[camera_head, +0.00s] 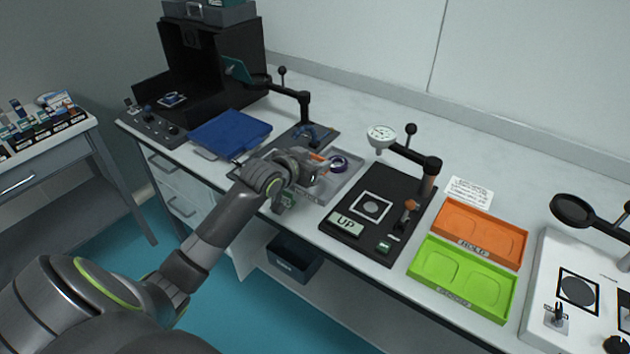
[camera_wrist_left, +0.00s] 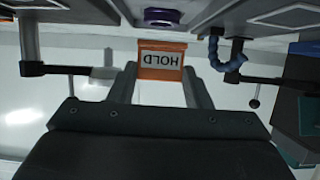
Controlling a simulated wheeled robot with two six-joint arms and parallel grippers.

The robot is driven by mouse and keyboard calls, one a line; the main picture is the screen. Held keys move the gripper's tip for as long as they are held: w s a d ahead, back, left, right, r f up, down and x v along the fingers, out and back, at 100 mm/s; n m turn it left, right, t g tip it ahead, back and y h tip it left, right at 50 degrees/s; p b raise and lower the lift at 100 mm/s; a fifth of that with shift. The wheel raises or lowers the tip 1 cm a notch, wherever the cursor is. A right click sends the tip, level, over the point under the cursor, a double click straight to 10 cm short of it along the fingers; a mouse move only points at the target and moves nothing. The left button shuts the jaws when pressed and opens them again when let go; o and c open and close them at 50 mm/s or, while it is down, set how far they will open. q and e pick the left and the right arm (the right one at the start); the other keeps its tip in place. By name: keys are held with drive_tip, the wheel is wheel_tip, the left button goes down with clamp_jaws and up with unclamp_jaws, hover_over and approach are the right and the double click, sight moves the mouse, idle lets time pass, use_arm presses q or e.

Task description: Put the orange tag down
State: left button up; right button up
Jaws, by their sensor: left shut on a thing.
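The orange tag (camera_wrist_left: 161,60) reads HOLD, upside down in the left wrist view, and sits between the two fingers of my left gripper (camera_wrist_left: 160,85). In the head view my left gripper (camera_head: 318,166) is over the grey metal tray (camera_head: 345,182), and only a small orange bit of the tag (camera_head: 318,157) shows. A purple ring-like part (camera_head: 338,163) is just beyond the fingertips; it also shows in the left wrist view (camera_wrist_left: 165,17). I cannot tell whether the tag touches the tray. My right gripper is not in view.
A black gauge stand (camera_head: 375,205) with an UP plate is right of the tray. An orange HOLD tray (camera_head: 480,234) and a green tray (camera_head: 462,279) lie farther right. A blue folder-like case (camera_head: 231,133) is left. A magnifier arm (camera_head: 290,90) stands behind my gripper.

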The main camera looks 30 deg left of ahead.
sight(314, 190)
use_arm(q)
drive_tip(key=shift+f, duration=2.6)
drive_tip(key=shift+f, duration=0.2)
drive_tip(key=o, duration=1)
drive_tip(key=shift+c, duration=0.2)
drive_tip(key=shift+r, duration=0.25)
drive_tip(key=v, duration=1.2)
drive_tip(key=shift+p, duration=0.3)
drive_tip(key=shift+f, duration=0.1)
